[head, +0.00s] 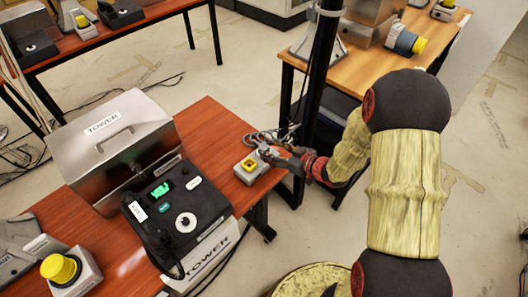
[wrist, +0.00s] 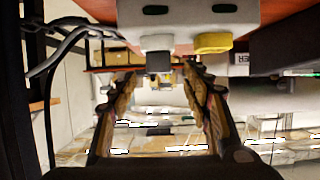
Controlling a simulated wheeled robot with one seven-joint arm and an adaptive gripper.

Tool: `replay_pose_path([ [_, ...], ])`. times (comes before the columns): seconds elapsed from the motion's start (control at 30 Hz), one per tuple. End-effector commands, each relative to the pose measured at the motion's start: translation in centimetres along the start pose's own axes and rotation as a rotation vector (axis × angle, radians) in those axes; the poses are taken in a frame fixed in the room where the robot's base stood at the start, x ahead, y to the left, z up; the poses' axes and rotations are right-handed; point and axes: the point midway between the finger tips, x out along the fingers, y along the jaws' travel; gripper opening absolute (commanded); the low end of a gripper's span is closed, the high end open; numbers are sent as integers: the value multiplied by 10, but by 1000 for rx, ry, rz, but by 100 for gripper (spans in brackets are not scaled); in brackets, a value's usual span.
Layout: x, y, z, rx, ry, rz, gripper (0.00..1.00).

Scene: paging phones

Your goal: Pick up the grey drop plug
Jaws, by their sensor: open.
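A small light-grey box (head: 252,174) sits near the right edge of the red-brown desk (head: 213,117), with a yellow part (head: 249,163) on its top. In the wrist view the box (wrist: 188,14) is at the top, with a grey plug (wrist: 157,43) with a dark end and a yellow plug (wrist: 213,43) beside it. My gripper (head: 265,151) is beside the box in the head view. In the wrist view my gripper (wrist: 160,76) is open and empty. The grey plug lines up with the gap between the fingertips; I cannot tell its depth between them.
Looped grey cables (head: 270,137) lie by the desk edge near my gripper. A black post (head: 320,75) stands close behind it. A metal TOWER case (head: 112,140) and a phone console (head: 180,220) occupy the desk to the left.

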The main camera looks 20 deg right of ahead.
Motion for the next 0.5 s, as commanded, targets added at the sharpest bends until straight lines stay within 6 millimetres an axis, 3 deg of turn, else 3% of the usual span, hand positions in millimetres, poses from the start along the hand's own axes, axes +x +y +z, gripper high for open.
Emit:
replay_pose_path([
  [0.2, 31, 1, 2, -2, 0, -2, 48],
  [0.5, 32, 2, 0, -1, -1, 1, 45],
])
